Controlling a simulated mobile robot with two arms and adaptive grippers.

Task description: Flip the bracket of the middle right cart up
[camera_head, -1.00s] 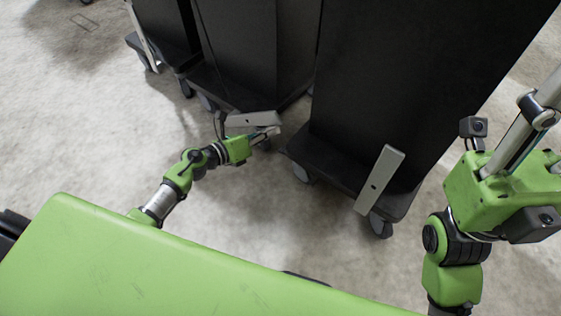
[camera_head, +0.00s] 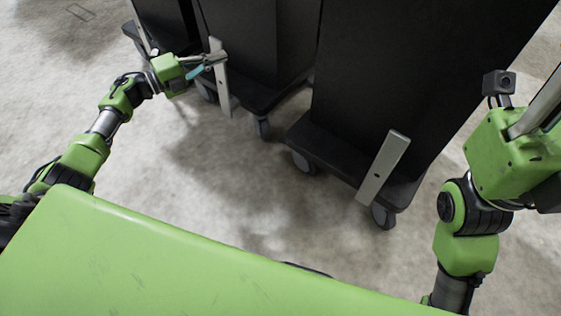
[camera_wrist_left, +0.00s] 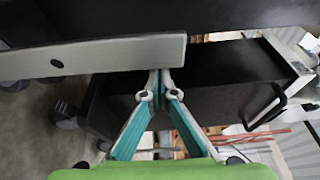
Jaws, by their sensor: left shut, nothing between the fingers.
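A flat grey bracket (camera_head: 222,88) stands nearly upright at the front left of the middle black cart (camera_head: 252,45) in the head view. My left gripper (camera_head: 222,60) is shut and empty, its tips at the bracket's upper part. In the left wrist view the bracket (camera_wrist_left: 100,58) is a long bar with a hole. The shut fingertips (camera_wrist_left: 160,72) are at its lower edge near its right end; whether they touch is hard to tell. My right arm shows at the right of the head view, but its gripper does not.
A large black cart (camera_head: 385,65) stands to the right with its own grey bracket (camera_head: 384,165) upright and caster wheels below. Another black cart (camera_head: 165,22) stands at the left. The concrete floor (camera_head: 230,185) in front is clear.

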